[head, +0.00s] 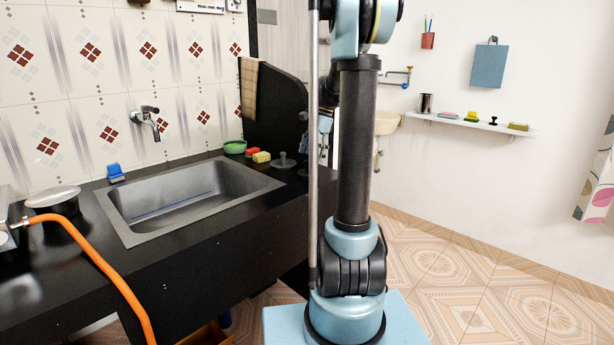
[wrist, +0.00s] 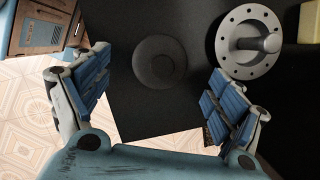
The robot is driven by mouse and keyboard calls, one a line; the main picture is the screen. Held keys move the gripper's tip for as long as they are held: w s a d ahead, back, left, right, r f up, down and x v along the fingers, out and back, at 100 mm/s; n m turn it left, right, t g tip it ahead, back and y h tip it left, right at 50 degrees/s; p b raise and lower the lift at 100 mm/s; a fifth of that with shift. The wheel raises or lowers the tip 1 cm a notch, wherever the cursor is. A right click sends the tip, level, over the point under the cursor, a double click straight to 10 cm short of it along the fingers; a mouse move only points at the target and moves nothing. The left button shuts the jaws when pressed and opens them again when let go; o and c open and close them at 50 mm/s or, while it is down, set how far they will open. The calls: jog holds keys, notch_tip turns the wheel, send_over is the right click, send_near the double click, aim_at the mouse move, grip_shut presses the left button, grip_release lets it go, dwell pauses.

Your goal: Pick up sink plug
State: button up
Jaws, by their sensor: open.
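In the wrist view a dark grey round disc (wrist: 160,62) with a raised middle lies flat on the black counter; it looks like the sink plug. Beside it to the right lies a pale metal disc (wrist: 240,22) with a ring of holes and an upright knob, like a drain strainer. It also shows in the head view (head: 283,162), right of the sink. My gripper (wrist: 159,72) is open and empty, its blue-padded fingers on either side of the dark disc in the picture. Their height above it is unclear. I cannot make out the dark disc in the head view.
A black partition (head: 272,105) with a cloth stands behind. The counter's edge drops to the tiled floor (head: 480,280) close by.

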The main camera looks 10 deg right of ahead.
aim_at(307, 172)
jog(key=shift+x, duration=2.8)
jog(key=shift+w+d, duration=0.1)
jog(key=shift+w, duration=0.1)
jog(key=shift+c, duration=0.2)
jog(key=c, duration=1.1)
